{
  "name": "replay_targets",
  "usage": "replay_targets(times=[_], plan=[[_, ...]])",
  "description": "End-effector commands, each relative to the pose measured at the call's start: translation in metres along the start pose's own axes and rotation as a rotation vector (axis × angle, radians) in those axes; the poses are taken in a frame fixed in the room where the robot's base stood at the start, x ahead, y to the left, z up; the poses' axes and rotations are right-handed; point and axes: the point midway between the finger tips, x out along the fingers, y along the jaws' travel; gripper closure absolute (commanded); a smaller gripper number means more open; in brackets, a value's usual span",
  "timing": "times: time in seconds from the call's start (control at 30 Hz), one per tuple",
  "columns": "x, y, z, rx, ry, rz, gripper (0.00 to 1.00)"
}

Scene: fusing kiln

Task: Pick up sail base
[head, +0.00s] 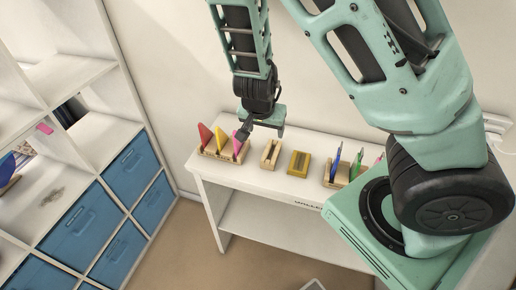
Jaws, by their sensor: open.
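Two small slotted blocks stand on the white table, and either could be the sail base. One is a pale wood block (270,153); the other is a yellow block (299,163) to its right. My gripper (262,131) is open and seems empty, pointing down above the table. In the picture it is just above the pale block and a little left of the yellow one. Its exact height and depth are hard to tell.
A wooden rack (222,153) with red, orange and pink pieces stands left of the blocks. Another rack (336,178) with blue and green pieces stands right, partly hidden by my arm. The white table (240,178) is by the wall; shelves with blue bins (131,166) are left.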

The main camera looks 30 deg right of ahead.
Motion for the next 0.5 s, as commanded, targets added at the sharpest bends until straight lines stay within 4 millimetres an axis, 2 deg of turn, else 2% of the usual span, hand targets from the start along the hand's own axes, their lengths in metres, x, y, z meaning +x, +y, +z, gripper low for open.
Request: replay_targets(times=[0.5], plan=[[0.088, 0.003, -0.001, 0.011, 0.004, 0.006, 0.31]])
